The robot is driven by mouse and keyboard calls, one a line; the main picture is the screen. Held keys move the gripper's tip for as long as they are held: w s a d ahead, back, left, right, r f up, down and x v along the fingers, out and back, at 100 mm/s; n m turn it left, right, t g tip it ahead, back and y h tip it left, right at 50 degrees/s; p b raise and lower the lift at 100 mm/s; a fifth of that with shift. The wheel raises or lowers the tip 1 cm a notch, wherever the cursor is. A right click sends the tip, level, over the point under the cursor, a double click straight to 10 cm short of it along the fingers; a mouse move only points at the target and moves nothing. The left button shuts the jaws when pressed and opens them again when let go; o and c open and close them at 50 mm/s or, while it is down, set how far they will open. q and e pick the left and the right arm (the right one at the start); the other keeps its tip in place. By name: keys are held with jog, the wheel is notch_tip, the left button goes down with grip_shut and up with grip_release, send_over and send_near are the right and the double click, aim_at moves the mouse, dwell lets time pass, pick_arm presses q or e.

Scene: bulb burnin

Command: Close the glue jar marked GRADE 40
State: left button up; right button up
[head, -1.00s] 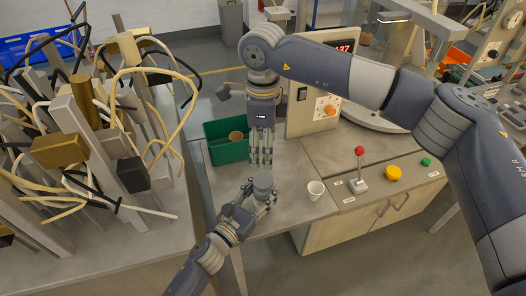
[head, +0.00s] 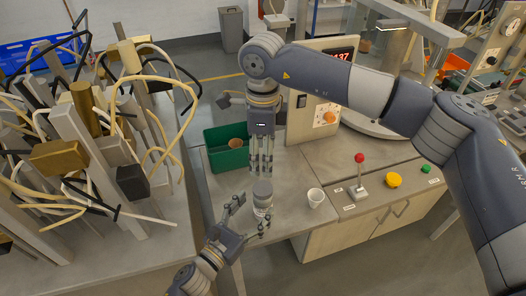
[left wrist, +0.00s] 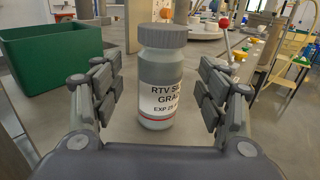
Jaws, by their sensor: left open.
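The glue jar (head: 262,203) stands upright on the grey bench. In the left wrist view the jar (left wrist: 158,82) is grey with a ribbed lid (left wrist: 163,36) on top and a white label reading "RTV SIL", "GRAD" and "EXP"; the grade number is out of sight. I cannot tell whether the lid is tight. My left gripper (head: 252,214) is open, its fingers either side of the jar and apart from it, also seen in the left wrist view (left wrist: 165,92). My right gripper (head: 262,170) points down just above the lid; its finger gap is unclear.
A green bin (head: 228,150) holding a brown item stands behind to the left. A white cup (head: 315,198) stands right of the jar. A red-knobbed lever (head: 360,175) and a yellow button (head: 394,180) are farther right. Tangled cables and posts crowd the left table.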

pick_arm(q)
jog(key=v, duration=0.7)
jog(key=shift+s+r, duration=0.1)
jog(key=shift+s, duration=0.1)
